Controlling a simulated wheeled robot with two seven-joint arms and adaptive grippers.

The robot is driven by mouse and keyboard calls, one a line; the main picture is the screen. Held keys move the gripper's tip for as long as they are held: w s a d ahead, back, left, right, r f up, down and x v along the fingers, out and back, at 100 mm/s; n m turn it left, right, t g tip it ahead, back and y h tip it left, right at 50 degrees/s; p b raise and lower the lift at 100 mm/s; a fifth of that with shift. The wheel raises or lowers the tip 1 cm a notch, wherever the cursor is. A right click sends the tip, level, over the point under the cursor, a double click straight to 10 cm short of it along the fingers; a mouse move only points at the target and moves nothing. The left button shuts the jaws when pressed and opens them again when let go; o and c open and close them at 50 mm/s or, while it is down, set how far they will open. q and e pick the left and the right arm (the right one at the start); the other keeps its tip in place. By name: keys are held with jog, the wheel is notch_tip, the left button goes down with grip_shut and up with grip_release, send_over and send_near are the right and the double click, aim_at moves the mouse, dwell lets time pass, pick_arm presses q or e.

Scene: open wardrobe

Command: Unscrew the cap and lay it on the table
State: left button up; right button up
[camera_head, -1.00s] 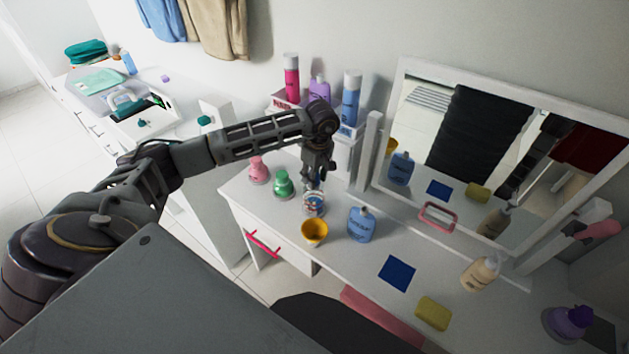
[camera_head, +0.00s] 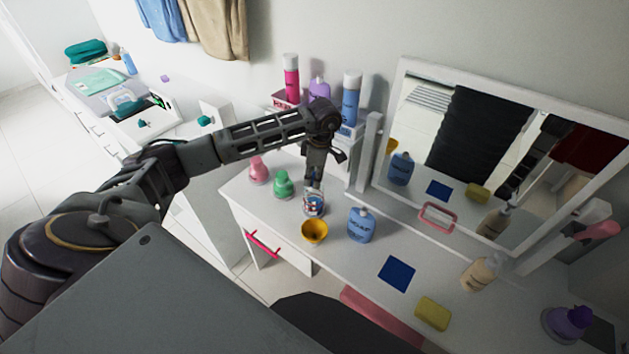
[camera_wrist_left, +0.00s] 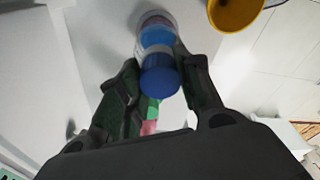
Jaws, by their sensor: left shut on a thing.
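The bottle (camera_head: 314,205), a small container with a coloured label, stands upright on the white table (camera_head: 335,262). My left gripper (camera_head: 314,182) points down over its top. In the left wrist view the blue cap (camera_wrist_left: 160,82) sits between the two fingers of my left gripper (camera_wrist_left: 160,65), which are shut on it. The light blue and pink body of the bottle (camera_wrist_left: 155,32) shows beyond the cap. I cannot tell whether the cap is still threaded on. My right gripper is not in view.
A yellow cup (camera_head: 314,231) and a blue pump bottle (camera_head: 361,225) stand close by. Green (camera_head: 283,184) and pink (camera_head: 258,170) bottles stand to the left. A blue cloth (camera_head: 397,273) and yellow sponge (camera_head: 433,314) lie right. The mirror (camera_head: 480,150) stands behind.

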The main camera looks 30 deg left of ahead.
pick_arm(q)
jog(key=shift+s+a+f, duration=0.1)
jog(key=shift+s+f, duration=0.05)
jog(key=shift+s, duration=0.1)
jog(key=o, duration=1.2)
jog(key=shift+s, duration=0.15)
jog(key=shift+c, duration=0.2)
jog(key=shift+w, duration=0.2)
jog(key=shift+c, duration=0.3)
